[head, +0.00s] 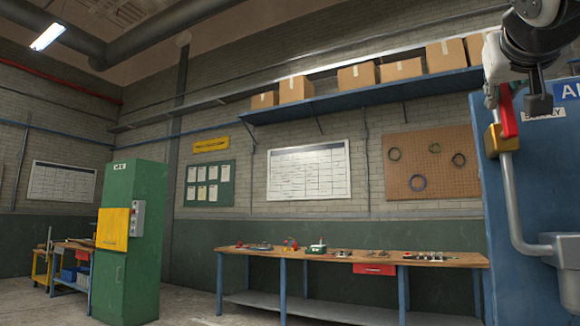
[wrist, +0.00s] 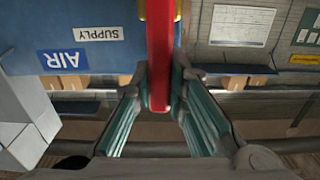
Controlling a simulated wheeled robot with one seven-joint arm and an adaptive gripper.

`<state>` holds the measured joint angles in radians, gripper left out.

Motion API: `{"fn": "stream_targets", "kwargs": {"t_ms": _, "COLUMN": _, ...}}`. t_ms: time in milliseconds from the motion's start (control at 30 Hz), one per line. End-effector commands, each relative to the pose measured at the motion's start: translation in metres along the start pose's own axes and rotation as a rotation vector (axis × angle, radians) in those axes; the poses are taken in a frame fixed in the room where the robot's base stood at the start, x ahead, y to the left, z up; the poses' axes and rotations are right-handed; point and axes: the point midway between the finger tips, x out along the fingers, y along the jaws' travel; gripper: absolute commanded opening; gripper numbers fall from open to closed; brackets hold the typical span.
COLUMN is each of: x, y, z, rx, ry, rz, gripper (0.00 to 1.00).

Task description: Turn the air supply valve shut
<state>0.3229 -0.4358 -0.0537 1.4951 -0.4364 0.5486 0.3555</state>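The air supply valve has a brass-yellow body (head: 495,138) on a grey pipe (head: 512,205) at the right of the head view. Its red lever (head: 508,112) stands roughly upright, along the pipe. In the wrist view the red lever (wrist: 160,60) comes down from the top edge, between the fingers. My gripper (wrist: 160,82) is open, with one teal-padded finger on each side of the lever. I cannot tell whether either finger touches it. In the head view my dark gripper (head: 538,100) is at the upper right, close beside the lever.
A blue panel (head: 530,230) with AIR and SUPPLY labels (wrist: 62,59) stands behind the valve. A wooden workbench (head: 440,259) with small items lies to its left. A green cabinet (head: 135,230) stands further left. Cartons sit on a high blue shelf (head: 330,101).

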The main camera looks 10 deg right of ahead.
Motion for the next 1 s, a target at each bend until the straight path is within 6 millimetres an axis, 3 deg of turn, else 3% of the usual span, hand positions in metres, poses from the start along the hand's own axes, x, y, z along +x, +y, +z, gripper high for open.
{"fn": "stream_targets", "kwargs": {"t_ms": 467, "x": 0.000, "y": 0.006, "z": 0.001, "rx": 0.085, "ry": 0.001, "rz": 0.000, "gripper": 0.00}}
{"fn": "stream_targets", "kwargs": {"t_ms": 1000, "x": 0.000, "y": 0.037, "z": 0.012, "rx": 0.547, "ry": 0.001, "rz": 0.003, "gripper": 0.00}}
